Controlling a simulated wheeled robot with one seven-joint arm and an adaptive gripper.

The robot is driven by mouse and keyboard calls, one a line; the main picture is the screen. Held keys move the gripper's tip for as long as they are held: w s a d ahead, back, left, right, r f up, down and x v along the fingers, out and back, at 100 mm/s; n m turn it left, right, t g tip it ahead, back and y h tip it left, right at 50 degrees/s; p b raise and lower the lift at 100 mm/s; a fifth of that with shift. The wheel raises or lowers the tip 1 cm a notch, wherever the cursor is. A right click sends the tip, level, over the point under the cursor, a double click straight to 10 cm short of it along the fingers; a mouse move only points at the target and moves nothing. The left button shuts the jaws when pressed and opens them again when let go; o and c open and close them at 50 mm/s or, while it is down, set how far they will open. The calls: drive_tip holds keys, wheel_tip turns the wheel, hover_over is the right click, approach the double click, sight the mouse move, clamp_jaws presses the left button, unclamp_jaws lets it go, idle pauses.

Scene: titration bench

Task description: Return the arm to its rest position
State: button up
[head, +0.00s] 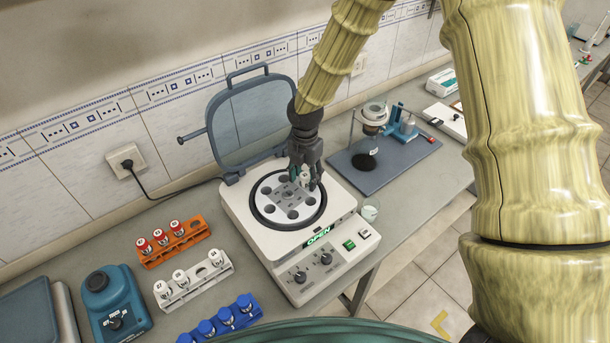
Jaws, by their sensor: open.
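My gripper (305,178) hangs down over the right part of the round rotor of a white centrifuge (264,246) in the head view. Its fingers are apart. A small pale vial (304,176) shows at the fingers; I cannot tell whether they touch it. My arm, in a ribbed yellowish cover, comes down from the top of the picture and also fills the right side. The centrifuge's lid (250,118) stands raised behind the rotor, and its display (319,236) reads OPEN.
An orange rack (176,249), a white rack (192,290) and a blue rack hold capped vials at the left, near a blue mixer (112,300). A stand on a dark base (375,172) is behind right.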

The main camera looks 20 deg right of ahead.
drive_tip(key=shift+r, duration=0.15)
drive_tip(key=shift+r+p, duration=1.55)
drive_tip(key=shift+r, duration=1.8)
